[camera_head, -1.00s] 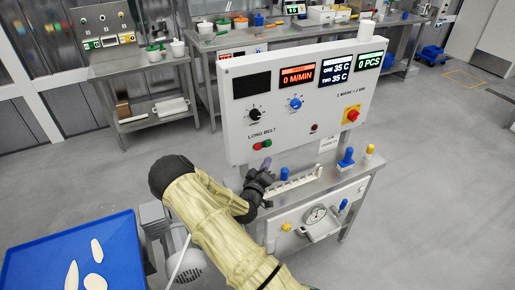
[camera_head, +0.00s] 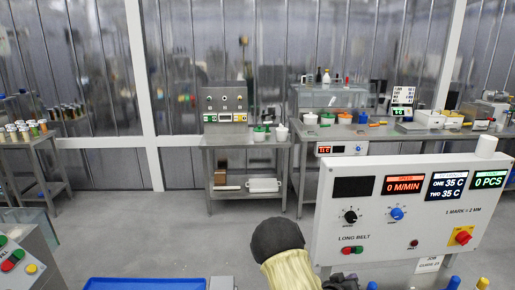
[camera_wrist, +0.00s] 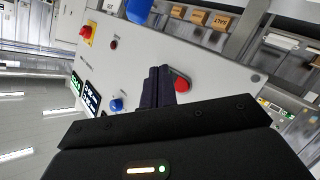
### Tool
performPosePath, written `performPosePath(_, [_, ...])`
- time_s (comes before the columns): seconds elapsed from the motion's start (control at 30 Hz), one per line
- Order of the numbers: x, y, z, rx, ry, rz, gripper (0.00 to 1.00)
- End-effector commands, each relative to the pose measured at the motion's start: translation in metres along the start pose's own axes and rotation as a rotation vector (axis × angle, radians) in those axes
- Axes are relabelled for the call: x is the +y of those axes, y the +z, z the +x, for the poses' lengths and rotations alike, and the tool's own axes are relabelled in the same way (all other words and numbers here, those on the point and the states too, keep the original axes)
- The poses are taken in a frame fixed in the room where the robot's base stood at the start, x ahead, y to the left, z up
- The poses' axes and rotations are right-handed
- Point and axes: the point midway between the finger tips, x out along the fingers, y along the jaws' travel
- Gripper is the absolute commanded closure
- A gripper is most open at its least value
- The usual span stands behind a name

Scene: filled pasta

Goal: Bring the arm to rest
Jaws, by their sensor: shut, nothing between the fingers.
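My arm, in a pale yellow sleeve with a black joint, shows at the bottom of the head view, mostly cut off by the lower edge. My gripper (camera_wrist: 158,74) shows in the wrist view with its two dark fingers together and nothing between them. The fingers point at the white control panel (camera_wrist: 150,52) and overlap the red button (camera_wrist: 182,85) in the picture; I cannot tell whether they touch it. The panel also stands at the right of the head view (camera_head: 331,218).
The panel carries a blue knob (camera_head: 396,214), a black knob (camera_head: 350,216), a red stop button (camera_head: 463,237) and lit displays. A blue tray (camera_head: 145,284) lies at the lower left. A control box (camera_head: 22,262) stands at far left. Steel tables stand behind; grey floor lies between.

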Motion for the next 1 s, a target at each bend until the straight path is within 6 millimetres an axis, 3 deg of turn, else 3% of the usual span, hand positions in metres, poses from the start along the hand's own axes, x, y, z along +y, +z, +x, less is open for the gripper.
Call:
performPosePath(0.27, [-0.012,-0.004,-0.054,-0.273,-0.296,0.174,1.00])
performPosePath(0.53, [-0.009,-0.017,-0.135,-0.472,-0.567,0.226,1.00])
performPosePath(0.8, [0.022,-0.019,-0.226,-0.619,-0.769,0.155,1.00])
performPosePath(1.0, [0.057,-0.005,-0.283,-0.701,-0.836,0.045,1.00])
